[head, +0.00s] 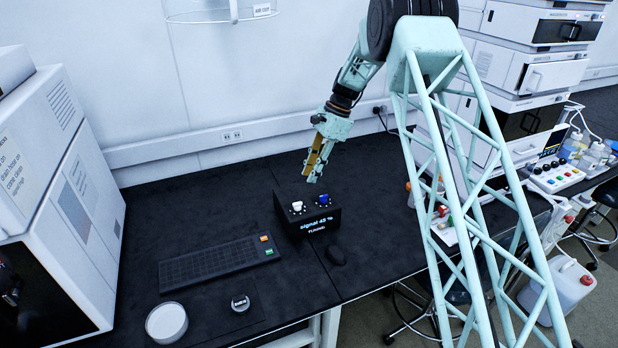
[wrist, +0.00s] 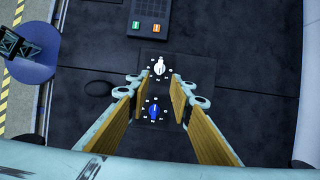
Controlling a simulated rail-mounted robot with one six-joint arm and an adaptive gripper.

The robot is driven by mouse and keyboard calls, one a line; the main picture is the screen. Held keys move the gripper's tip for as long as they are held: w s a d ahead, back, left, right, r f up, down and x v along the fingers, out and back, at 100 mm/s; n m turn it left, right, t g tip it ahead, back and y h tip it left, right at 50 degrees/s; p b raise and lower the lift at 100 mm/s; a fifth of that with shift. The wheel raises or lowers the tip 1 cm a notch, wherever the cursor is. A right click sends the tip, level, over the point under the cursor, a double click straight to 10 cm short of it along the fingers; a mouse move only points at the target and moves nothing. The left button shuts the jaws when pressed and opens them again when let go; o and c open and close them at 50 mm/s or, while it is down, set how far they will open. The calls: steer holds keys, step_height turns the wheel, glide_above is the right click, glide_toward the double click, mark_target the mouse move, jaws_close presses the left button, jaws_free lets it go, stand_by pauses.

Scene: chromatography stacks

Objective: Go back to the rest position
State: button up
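My gripper (head: 315,165) is above the black control box (head: 309,222) on the bench, with its fingers pointing down. In the wrist view my gripper (wrist: 158,92) is open, its two wood-coloured finger pads apart with nothing between them. The box carries a white knob (head: 297,206) and a blue knob (head: 323,199). In the wrist view the white knob (wrist: 159,67) lies beyond the fingertips and the blue knob (wrist: 155,111) shows in the gap between the fingers, below them. The box's front display reads "signal 43 %".
A black keyboard (head: 215,262), a mouse (head: 336,255), a round white dish (head: 166,322) and a small round piece (head: 240,303) lie on the dark bench. A white instrument (head: 50,190) stands at left, and instrument stacks (head: 530,75) stand at right. The bench behind the keyboard is clear.

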stand_by(0.4)
